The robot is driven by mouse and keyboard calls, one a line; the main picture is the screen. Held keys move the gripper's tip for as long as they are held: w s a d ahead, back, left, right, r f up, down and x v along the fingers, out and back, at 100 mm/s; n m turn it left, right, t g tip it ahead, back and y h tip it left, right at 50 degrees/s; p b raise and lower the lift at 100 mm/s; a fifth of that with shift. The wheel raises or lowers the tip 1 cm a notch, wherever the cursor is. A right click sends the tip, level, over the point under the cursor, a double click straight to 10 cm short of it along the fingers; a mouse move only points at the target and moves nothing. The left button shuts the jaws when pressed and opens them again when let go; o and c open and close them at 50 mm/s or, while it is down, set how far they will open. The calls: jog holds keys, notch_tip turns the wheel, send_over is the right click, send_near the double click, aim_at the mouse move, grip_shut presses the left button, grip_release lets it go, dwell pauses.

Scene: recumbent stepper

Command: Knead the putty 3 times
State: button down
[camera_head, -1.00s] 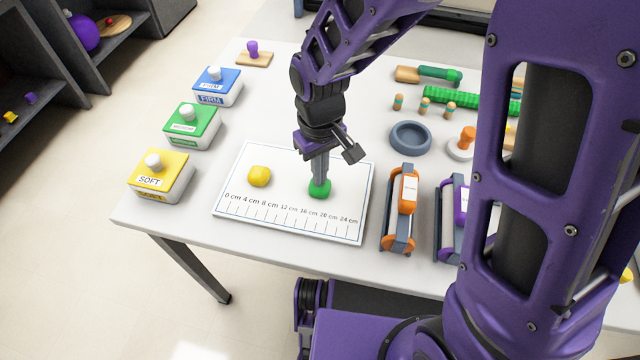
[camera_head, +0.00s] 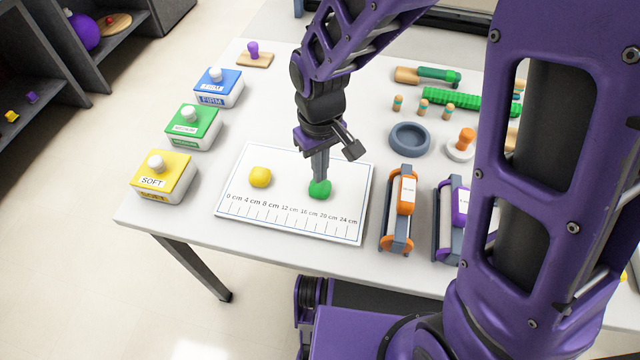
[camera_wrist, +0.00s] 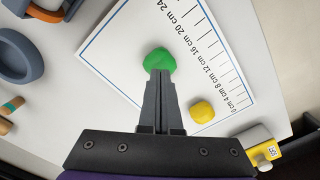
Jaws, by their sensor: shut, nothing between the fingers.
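A green putty lump (camera_head: 320,189) lies on the white ruler board (camera_head: 290,222), right of the middle. A yellow putty lump (camera_head: 260,177) lies to its left on the same board. My gripper (camera_head: 320,178) points down with its fingers together, and its tips meet the top of the green lump. In the wrist view the closed fingertips (camera_wrist: 159,74) overlap the near edge of the green lump (camera_wrist: 160,60); nothing shows between them. The yellow lump (camera_wrist: 202,110) is beside the fingers there. I cannot tell how deep the tips press.
Yellow SOFT (camera_head: 162,178), green (camera_head: 193,127) and blue FIRM (camera_head: 219,88) boxes with white knobs stand along the left. An orange hand gripper device (camera_head: 399,215) stands close right of the board. A grey ring bowl (camera_head: 410,138) lies behind it.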

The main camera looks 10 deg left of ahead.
jog(key=shift+f, duration=0.1)
jog(key=shift+f+b, duration=0.5)
jog(key=shift+f, duration=0.1)
dwell(0.4)
jog(key=shift+f, duration=0.1)
dwell(0.8)
jog(key=shift+r+p, duration=0.6)
jog(key=shift+r, duration=0.15)
jog(key=shift+f, duration=0.15)
jog(key=shift+f+b, duration=0.45)
